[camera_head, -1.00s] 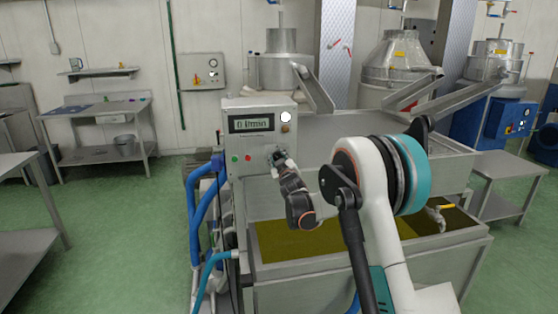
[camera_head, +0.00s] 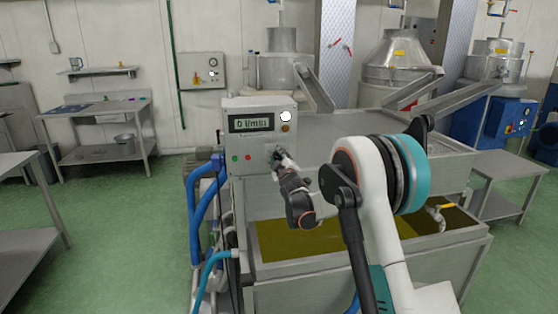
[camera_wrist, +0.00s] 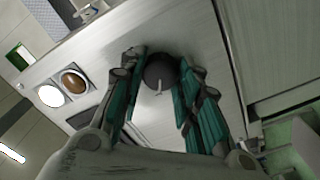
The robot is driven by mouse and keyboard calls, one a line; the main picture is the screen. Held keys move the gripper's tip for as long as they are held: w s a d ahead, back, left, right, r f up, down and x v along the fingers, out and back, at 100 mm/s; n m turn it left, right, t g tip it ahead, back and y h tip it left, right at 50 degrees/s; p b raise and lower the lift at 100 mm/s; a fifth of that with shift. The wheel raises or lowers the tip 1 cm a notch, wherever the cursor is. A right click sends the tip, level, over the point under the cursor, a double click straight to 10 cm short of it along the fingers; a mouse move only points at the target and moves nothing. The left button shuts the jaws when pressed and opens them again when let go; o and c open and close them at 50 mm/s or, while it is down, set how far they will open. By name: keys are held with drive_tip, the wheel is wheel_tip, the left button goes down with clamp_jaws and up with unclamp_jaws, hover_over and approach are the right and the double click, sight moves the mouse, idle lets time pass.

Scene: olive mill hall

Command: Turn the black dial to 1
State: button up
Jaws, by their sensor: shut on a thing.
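The black dial (camera_wrist: 161,70) is on the pale metal front of a control box (camera_head: 239,160). In the wrist view it shows as a round dark knob with a light pointer mark. My gripper (camera_wrist: 162,62) has its teal-lined fingers on either side of the dial, closed on it. In the head view my gripper (camera_head: 279,157) is at the lower right of the box front and hides the dial. A display (camera_head: 251,123) on the box reads in l/min; its digit is too small to read surely. The scale around the dial is not readable.
A green button (camera_head: 235,158), a red button (camera_head: 248,157), a white round lamp (camera_head: 286,117) and a brown round part (camera_head: 286,128) are on the same box. A steel tank (camera_head: 365,272) with greenish-yellow liquid stands below my arm. Blue hoses (camera_head: 200,200) run at its left.

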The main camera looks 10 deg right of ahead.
drive_tip(key=o, duration=1.1)
drive_tip(key=shift+c, duration=0.2)
drive_tip(key=shift+s, duration=0.1)
drive_tip(key=s, duration=1.2)
